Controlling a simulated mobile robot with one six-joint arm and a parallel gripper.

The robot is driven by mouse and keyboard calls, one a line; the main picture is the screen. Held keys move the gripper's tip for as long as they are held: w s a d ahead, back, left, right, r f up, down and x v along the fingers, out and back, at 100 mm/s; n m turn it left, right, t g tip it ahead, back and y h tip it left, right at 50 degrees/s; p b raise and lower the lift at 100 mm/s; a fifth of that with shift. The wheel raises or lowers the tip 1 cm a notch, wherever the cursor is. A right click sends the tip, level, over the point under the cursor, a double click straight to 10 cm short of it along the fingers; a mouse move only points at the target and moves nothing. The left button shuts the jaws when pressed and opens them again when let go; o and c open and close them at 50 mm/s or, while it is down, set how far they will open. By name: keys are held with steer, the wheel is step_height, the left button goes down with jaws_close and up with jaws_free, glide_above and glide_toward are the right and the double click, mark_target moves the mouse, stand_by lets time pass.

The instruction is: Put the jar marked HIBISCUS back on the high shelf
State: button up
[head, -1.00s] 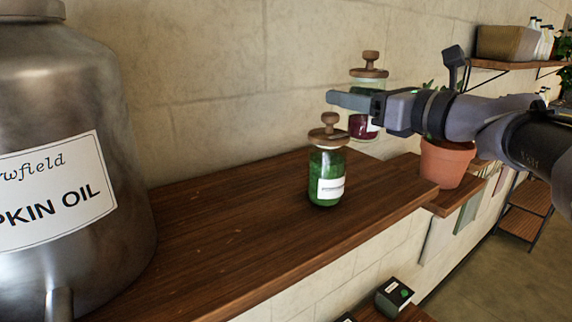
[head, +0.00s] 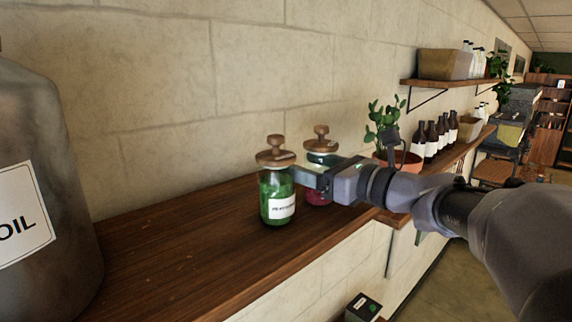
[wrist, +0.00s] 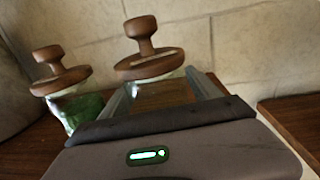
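A glass jar with dark red contents (head: 318,193) and a wooden knob lid is at the wooden shelf (head: 170,245), its base at about the board's level; I cannot tell whether it touches. Its label is hidden. My gripper (head: 312,178) is level across its body, fingers on either side. In the wrist view this jar (wrist: 150,70) fills the gap between the fingertips (wrist: 162,82), so the gripper looks shut on it. A green jar (head: 276,197) stands upright just left, its label too small to read; it also shows in the wrist view (wrist: 78,108).
A large metal drum (head: 50,195) labelled OIL stands at the left. A potted plant (head: 385,135), dark bottles (head: 432,138) and a smaller upper shelf (head: 450,82) are at the right. The board between drum and green jar is clear.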

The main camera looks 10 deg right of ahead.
steer(key=shift+s, duration=0.15)
steer(key=shift+r+p, duration=0.3)
steer(key=shift+r, duration=0.05)
steer(key=b+v, duration=0.3)
steer(key=v, duration=0.9)
steer(key=shift+d+f, duration=0.1)
steer(key=shift+f, duration=0.05)
